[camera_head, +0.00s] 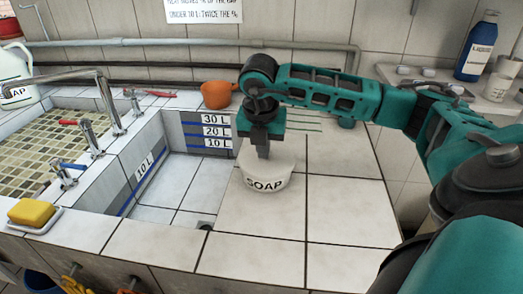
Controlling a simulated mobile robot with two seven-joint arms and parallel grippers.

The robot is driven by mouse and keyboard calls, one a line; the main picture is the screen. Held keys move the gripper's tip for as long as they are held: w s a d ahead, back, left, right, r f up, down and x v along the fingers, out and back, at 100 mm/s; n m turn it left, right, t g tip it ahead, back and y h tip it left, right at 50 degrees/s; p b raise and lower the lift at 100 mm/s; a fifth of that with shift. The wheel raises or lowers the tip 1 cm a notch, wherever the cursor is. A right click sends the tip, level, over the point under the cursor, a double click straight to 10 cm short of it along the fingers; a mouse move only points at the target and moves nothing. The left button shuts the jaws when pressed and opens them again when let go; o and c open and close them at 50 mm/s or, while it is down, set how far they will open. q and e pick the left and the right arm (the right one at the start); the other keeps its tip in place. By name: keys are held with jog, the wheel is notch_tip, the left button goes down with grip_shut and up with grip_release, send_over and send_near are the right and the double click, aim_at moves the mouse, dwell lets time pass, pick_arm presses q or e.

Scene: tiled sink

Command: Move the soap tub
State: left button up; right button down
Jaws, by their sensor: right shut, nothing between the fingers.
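The soap tub (267,181) is a round white tub with "SOAP" in dark letters on its front. It stands upright on the white tiled counter, just right of the empty sink basin. My right gripper (263,152) points straight down at the tub's top from above. Its fingers are shut with nothing between them. The fingertips overlap the tub's top in the picture; I cannot tell whether they touch it. My left gripper is not in view.
The sink basin (180,175) with litre marks lies left of the tub. An orange pot (216,94) stands behind it. A yellow sponge (32,212) sits on a dish at front left. A blue bottle (477,46) stands on the right shelf. Counter tiles (345,210) right of the tub are clear.

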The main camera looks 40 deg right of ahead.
dwell(0.3)
jog(key=shift+w+d, duration=0.15)
jog(key=w+d, duration=0.7)
jog(key=d, duration=0.3)
jog(key=shift+w+d, duration=0.15)
jog(key=shift+w, duration=0.15)
